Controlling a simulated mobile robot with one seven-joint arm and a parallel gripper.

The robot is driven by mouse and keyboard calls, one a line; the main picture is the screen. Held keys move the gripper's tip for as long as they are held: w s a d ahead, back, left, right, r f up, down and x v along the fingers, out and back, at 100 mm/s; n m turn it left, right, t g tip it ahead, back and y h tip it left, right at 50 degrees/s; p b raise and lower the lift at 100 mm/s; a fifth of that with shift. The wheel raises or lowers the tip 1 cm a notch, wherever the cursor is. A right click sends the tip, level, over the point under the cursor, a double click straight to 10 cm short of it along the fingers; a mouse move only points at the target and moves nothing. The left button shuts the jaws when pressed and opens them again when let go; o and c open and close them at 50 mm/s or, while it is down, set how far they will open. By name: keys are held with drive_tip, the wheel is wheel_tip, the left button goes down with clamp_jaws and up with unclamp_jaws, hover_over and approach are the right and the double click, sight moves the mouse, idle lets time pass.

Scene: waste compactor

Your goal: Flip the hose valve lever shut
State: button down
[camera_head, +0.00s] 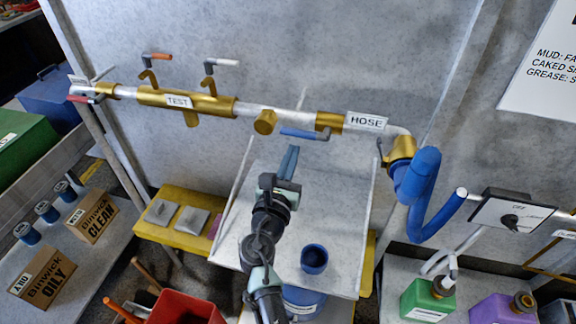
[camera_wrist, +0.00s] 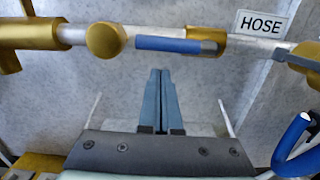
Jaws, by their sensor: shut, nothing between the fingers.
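The hose valve lever (camera_head: 304,134) is a blue handle beside the HOSE label (camera_head: 366,121), on the pipe along the wall. It lies roughly parallel to the pipe, reaching left from the brass valve body (camera_head: 329,122). The lever also shows in the wrist view (camera_wrist: 170,44), above my fingers. My gripper (camera_head: 291,150) is shut and empty, with its blue-grey fingers pointing up toward the pipe. In the wrist view the fingertips (camera_wrist: 160,72) are together, below the lever and apart from it in the picture.
Other levers, orange (camera_head: 157,56), white (camera_head: 222,62) and red (camera_head: 82,98), sit left along the pipe. A blue hose (camera_head: 430,205) hangs at right. A shelf below holds a blue cup (camera_head: 314,259). Bare wall lies behind the pipe.

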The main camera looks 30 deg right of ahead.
drive_tip(key=shift+d+r, duration=0.15)
drive_tip(key=shift+r, duration=0.55)
drive_tip(key=shift+w+r+m, duration=0.2)
drive_tip(key=shift+r+m, duration=0.3)
drive_tip(key=shift+m, duration=0.3)
drive_tip(key=s+d+r+m, duration=0.1)
drive_tip(key=r+m, duration=0.3)
drive_tip(key=m, duration=0.4)
drive_tip(key=s+d+r+m+g+b, duration=0.1)
drive_tip(key=s+r+m, duration=0.1)
drive_tip(key=m, duration=0.7)
drive_tip(key=shift+s+d+r+b, duration=0.3)
drive_tip(key=shift+d+r, duration=0.1)
drive_tip(key=shift+r, duration=0.45)
drive_tip(key=shift+w, duration=0.1)
